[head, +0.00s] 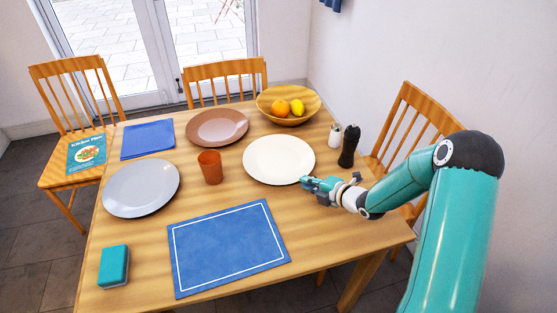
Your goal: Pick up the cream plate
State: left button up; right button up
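The cream plate (278,158) lies flat on the wooden table (150,235), right of the middle. My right gripper (308,183) is at the plate's lower right rim, its fingertips at or very near the edge. The fingers are small here, and I cannot tell whether they are open or shut, or whether they touch the rim. My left gripper is not in the head view.
A pepper mill (349,147) and a white shaker (335,136) stand close to the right arm. An orange cup (210,167) stands left of the plate. Behind are a brown plate (217,126) and a fruit bowl (301,117). A blue placemat (229,248) lies in front.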

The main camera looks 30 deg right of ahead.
aim_at(297, 179)
jog(key=p+x, duration=0.1)
jog(key=x, duration=0.3)
jog(key=shift+w+a+f, duration=0.15)
grip_shut()
